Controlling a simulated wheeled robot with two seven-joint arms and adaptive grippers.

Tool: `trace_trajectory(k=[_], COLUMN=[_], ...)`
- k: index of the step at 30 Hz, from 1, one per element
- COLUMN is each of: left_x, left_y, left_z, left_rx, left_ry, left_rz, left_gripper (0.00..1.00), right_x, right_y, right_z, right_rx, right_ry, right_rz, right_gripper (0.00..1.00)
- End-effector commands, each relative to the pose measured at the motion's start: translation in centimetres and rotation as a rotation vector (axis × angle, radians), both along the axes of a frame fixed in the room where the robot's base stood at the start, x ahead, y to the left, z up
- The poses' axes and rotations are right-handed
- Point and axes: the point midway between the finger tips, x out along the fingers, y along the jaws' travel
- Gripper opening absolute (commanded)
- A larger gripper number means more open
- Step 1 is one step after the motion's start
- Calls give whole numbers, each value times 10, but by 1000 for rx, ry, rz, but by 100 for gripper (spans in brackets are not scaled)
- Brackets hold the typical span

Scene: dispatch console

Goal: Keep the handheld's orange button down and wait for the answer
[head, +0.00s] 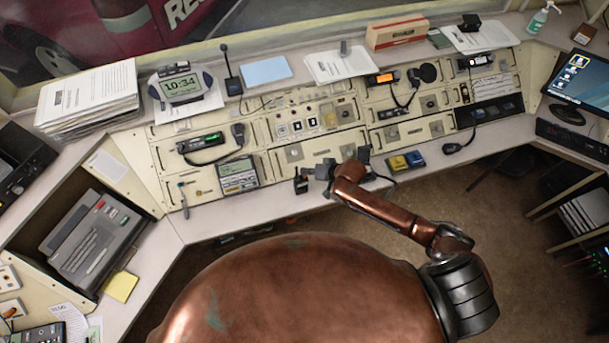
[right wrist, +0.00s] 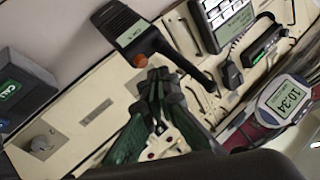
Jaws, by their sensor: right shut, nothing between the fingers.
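The black handheld (head: 301,183) stands near the front edge of the console desk in the head view. My right gripper (head: 322,172) is shut and empty, just right of the handheld. In the right wrist view the right gripper's fingertips (right wrist: 158,80) are close to the handheld, below the orange button. A clear gap to the button seems to show; contact is hard to judge. My left gripper is out of view.
A grey device with a screen (head: 238,176) stands left of the handheld. A dark box with a green CALL label (right wrist: 12,90) is in the right wrist view. The console panel rises behind.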

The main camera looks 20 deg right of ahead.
Motion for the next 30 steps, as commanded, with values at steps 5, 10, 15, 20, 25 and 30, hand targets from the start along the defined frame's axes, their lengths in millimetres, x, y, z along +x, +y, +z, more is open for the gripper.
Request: trace_trajectory(k=[5, 10, 15, 20, 25, 30], left_x=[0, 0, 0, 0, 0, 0], left_y=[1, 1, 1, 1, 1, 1], left_z=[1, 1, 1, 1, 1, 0], left_rx=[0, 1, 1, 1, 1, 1], left_ry=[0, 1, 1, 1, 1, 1], left_rz=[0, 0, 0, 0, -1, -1], left_gripper=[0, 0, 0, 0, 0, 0], right_x=[0, 0, 0, 0, 0, 0], right_y=[0, 0, 0, 0, 0, 0], right_z=[-5, -8, -8, -9, -10, -12], right_rx=[1, 1, 1, 1, 1, 1], right_ry=[1, 1, 0, 0, 0, 0], right_rz=[0, 0, -1, -1, -1, -1], right_gripper=[0, 0, 0, 0, 0, 0])
